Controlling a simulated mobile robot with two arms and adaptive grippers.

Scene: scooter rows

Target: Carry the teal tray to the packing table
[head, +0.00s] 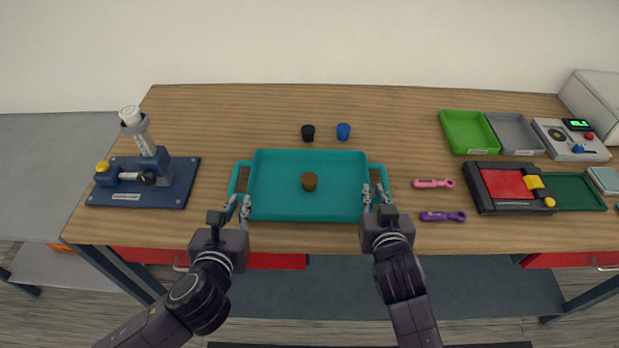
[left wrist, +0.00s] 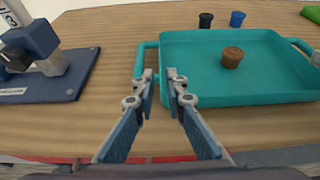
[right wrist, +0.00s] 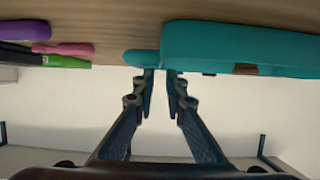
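The teal tray (head: 270,210) lies on the wooden bench top, with a looped handle at each short side. A brown round piece (head: 309,181) stands inside it. My left gripper (head: 238,207) is at the near corner of the left handle (left wrist: 137,62), its fingers apart. My right gripper (head: 373,195) is at the near corner of the right handle (right wrist: 141,57), its fingers also apart. No firm grip on either handle shows. I cannot tell which surface is the packing table.
A blue fixture (head: 140,195) stands left of the tray. Black (head: 308,133) and blue (head: 343,131) caps stand behind it. Pink (head: 432,183) and purple (head: 442,216) tools lie to the right, before green (head: 468,132) and grey (head: 515,133) trays. A grey surface (head: 50,170) adjoins at left.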

